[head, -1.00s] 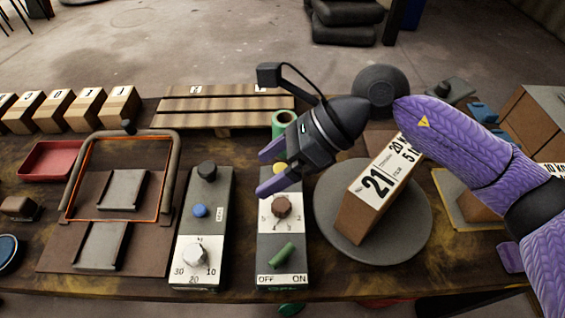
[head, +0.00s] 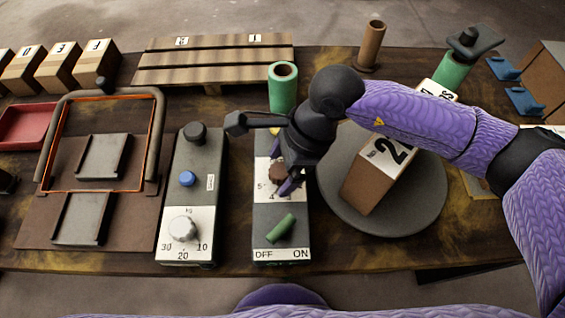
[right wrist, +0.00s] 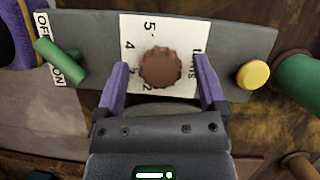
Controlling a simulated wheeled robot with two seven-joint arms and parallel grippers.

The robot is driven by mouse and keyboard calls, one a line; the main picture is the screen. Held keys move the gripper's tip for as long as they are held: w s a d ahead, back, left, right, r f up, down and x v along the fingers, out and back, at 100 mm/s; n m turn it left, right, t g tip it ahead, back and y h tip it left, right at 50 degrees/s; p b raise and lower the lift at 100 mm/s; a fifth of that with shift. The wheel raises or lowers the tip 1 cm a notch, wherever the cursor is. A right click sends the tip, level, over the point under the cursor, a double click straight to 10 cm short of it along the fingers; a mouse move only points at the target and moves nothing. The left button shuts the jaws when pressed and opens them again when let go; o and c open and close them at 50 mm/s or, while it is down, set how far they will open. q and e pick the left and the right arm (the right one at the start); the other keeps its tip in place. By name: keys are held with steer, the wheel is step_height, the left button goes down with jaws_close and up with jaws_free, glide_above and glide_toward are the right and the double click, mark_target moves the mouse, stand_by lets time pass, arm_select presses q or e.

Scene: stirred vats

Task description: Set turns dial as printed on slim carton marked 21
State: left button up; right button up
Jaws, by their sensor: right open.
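The turns dial is a brown scalloped knob (right wrist: 160,68) on a white numbered plate, on a grey control box (head: 282,220). In the right wrist view the knob lies between the two purple fingers of my right gripper (right wrist: 158,85), with gaps on both sides. My right gripper is open over the box and partly hides the dial in the head view. The carton marked 21 (head: 368,187) lies on a round grey turntable (head: 430,215). My right arm covers part of its label, so its printed lines cannot be read now. My left gripper is not in view.
The same box has a green OFF/ON switch (right wrist: 62,62) and a yellow button (right wrist: 253,74). A second box with a silver dial (head: 183,229) stands to its left. A green cylinder (head: 283,88) stands just behind the dial box. An orange-edged frame (head: 98,140) is further left.

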steer(key=c, duration=0.4)
jaws_close()
steer(key=shift+r, duration=0.1)
steer(key=shift+r+m+t+p, duration=0.1)
steer(key=shift+m+t+p, duration=0.3)
steer(key=shift+m+p, duration=0.55)
steer(key=m+t+p, duration=0.1)
steer(key=m, duration=0.2)
steer(key=m+t+p, duration=0.1)
steer(key=m+p, duration=0.1)
steer(key=m, duration=0.1)
steer(key=shift+s, duration=0.1)
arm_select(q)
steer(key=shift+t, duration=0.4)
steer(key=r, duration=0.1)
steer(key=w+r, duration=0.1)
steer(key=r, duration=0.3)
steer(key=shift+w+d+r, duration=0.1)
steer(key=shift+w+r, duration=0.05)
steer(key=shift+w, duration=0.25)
arm_select(e)
steer(key=shift+m+t+h, duration=0.3)
steer(key=shift+m, duration=0.15)
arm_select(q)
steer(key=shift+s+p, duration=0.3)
